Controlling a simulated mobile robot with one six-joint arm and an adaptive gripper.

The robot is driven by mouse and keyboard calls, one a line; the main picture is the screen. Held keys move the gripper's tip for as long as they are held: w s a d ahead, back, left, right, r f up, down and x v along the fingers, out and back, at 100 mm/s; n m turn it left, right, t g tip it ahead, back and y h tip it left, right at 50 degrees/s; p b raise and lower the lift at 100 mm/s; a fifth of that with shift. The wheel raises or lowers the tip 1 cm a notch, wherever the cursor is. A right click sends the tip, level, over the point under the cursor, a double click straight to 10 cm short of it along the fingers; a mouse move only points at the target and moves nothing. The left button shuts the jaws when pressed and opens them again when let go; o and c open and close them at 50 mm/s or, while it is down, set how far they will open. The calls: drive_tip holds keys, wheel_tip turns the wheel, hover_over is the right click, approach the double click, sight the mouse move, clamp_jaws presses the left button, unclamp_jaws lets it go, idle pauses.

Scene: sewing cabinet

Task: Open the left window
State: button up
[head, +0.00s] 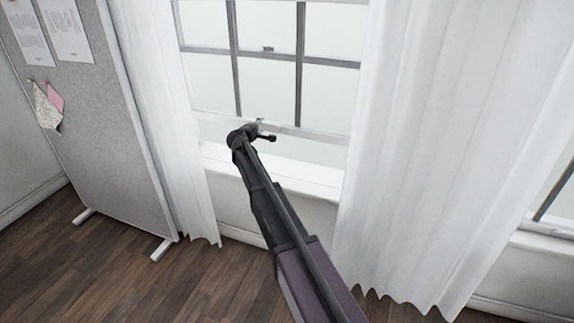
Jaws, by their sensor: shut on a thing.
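The left window (318,130) is in the upper middle of the head view, white-framed with dark glazing bars. The bottom rail of its lower sash stands above the sill (310,175), with a pale gap between them. My gripper (261,123) is at the middle of this rail, small and dark in the view. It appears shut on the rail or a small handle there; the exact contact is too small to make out. My arm reaches up to it from the lower right.
White curtains hang at the window's left (165,110) and right (420,130). A grey pinboard (100,130) on feet stands at the left. Another window (556,200) shows at the right edge. The wooden floor (150,285) is clear at lower left.

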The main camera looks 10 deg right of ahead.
drive_tip(key=shift+f+b, duration=7)
drive_tip(key=shift+f, duration=0.4)
drive_tip(key=r+p+v, duration=0.1)
drive_tip(key=p+v, duration=0.3)
drive_tip(key=v, duration=1)
drive_tip(key=s+d+r+m+g+y+p, duration=0.1)
drive_tip(key=s+d+r+m+g+p, duration=0.2)
drive_tip(key=s+r+p, duration=0.4)
drive_tip(key=s+d+r+m+g+y+p, duration=0.1)
drive_tip(key=s+d+r+m+g+p, duration=0.3)
drive_tip(key=p, duration=1.4)
drive_tip(key=shift+s+d+r+g, duration=0.5)
drive_tip(key=shift+s+d+r, duration=1.6)
drive_tip(key=shift+s, duration=1.5)
drive_tip(key=shift+f, duration=0.1)
